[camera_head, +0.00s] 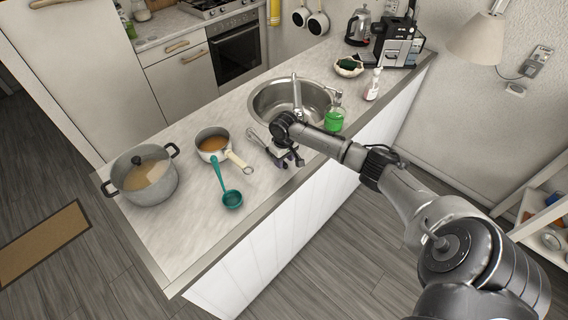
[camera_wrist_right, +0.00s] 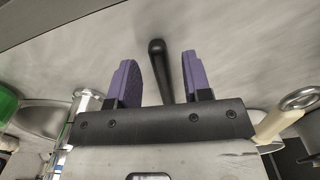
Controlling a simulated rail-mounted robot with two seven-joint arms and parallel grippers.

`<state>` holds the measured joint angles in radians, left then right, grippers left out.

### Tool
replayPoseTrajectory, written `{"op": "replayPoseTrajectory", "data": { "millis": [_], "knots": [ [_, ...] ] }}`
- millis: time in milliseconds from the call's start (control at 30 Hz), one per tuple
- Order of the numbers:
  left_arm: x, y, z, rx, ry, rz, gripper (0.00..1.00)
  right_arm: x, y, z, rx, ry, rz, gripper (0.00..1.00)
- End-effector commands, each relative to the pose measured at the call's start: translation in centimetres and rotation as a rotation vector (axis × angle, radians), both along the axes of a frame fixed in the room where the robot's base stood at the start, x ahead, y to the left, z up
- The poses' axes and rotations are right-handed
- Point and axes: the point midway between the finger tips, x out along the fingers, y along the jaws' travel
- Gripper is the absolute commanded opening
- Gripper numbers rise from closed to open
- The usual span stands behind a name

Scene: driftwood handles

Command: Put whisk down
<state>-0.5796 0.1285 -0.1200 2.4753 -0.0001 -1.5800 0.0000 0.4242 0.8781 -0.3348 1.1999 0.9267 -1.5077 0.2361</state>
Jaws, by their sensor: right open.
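The whisk (camera_head: 253,136) is at the counter beside the sink, with its wire end showing to the left of my right gripper (camera_head: 288,160). The rest of it is hidden under my right arm in the head view. In the right wrist view, its black handle (camera_wrist_right: 156,62) shows between the two purple fingers of my right gripper (camera_wrist_right: 159,72). The fingers are apart, with a gap on both sides of the handle. The handle looks to lie on or close to the counter (camera_wrist_right: 235,45). My left gripper is in neither view.
A small pan (camera_head: 212,143) with brown contents, a teal ladle (camera_head: 232,198) and a large lidded pot (camera_head: 150,190) stand left of the whisk. The counter's front edge is close.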

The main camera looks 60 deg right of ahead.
Motion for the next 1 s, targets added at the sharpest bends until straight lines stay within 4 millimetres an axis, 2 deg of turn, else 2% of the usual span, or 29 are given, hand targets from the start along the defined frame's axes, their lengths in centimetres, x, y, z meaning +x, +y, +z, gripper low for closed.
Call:
{"op": "replayPoseTrajectory", "data": {
  "millis": [33,200,500,700,1000],
  "knots": [
    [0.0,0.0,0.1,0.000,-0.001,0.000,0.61,0.1,-0.2,1.4,-0.003,-0.004,0.001,0.45],
    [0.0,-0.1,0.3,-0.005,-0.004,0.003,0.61,0.3,-0.3,5.2,-0.003,-0.004,0.001,0.45],
    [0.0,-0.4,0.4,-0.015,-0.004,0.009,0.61,0.2,-0.2,10.0,-0.001,-0.002,0.000,0.45],
    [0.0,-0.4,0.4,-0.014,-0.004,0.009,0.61,0.2,-0.3,11.6,-0.001,-0.001,-0.001,0.45],
    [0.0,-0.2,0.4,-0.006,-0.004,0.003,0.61,0.2,-0.2,12.0,-0.001,-0.001,-0.001,0.45]
  ]
}}
